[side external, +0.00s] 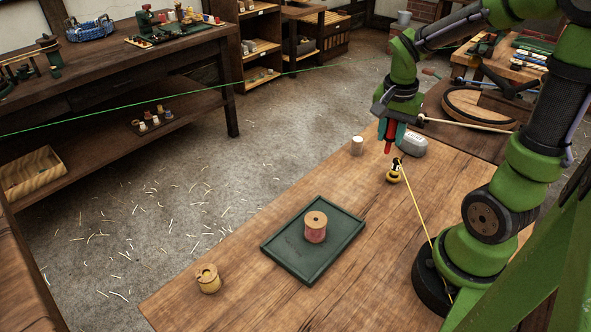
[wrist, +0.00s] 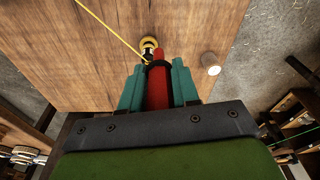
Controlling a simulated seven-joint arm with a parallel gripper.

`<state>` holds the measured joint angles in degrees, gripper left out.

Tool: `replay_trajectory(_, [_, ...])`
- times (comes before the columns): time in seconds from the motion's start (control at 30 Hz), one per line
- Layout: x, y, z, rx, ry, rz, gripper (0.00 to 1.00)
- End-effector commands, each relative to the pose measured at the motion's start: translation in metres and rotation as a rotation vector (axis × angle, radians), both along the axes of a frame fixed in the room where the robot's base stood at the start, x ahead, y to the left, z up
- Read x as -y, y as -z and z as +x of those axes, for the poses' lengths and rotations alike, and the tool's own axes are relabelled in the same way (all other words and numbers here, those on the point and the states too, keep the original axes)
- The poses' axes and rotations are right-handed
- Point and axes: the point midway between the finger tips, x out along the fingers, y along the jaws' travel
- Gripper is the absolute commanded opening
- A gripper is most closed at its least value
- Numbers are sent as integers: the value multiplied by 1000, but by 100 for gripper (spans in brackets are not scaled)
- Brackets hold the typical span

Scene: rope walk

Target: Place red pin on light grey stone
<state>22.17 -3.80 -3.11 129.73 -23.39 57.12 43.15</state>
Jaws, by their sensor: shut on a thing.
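My gripper (side external: 391,130) has teal fingers and is shut on the red pin (side external: 388,146), holding it roughly upright above the far part of the wooden table. In the wrist view the red pin (wrist: 158,85) sits between the two teal fingers, with a dark band around it near the fingertips. The light grey stone (side external: 413,146) is a rounded block on the table, just right of the pin in the side view. A gap between pin and stone shows there. The stone cannot be made out in the wrist view.
A yellow-and-black piece with a yellow cord (side external: 395,173) stands below the gripper. A dark green tray (side external: 283,257) holds a pink-wound spool (side external: 316,229). A wooden pot (side external: 208,279) stands near the left corner. The table between is clear.

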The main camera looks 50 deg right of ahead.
Motion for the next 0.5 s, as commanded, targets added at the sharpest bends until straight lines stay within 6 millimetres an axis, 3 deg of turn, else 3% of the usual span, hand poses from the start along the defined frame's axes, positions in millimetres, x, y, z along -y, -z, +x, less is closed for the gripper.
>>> replay_trajectory(0.03, [20,0,-16,0,84,1,1])
replay_trajectory(0.1, [41,0,-36,1,177,4,1])
replay_trajectory(0.3, [73,2,-80,-1,353,11,1])
replay_trajectory(0.4, [79,4,-90,-3,388,15,1])
replay_trajectory(0.5, [87,7,-86,-10,383,20,1])
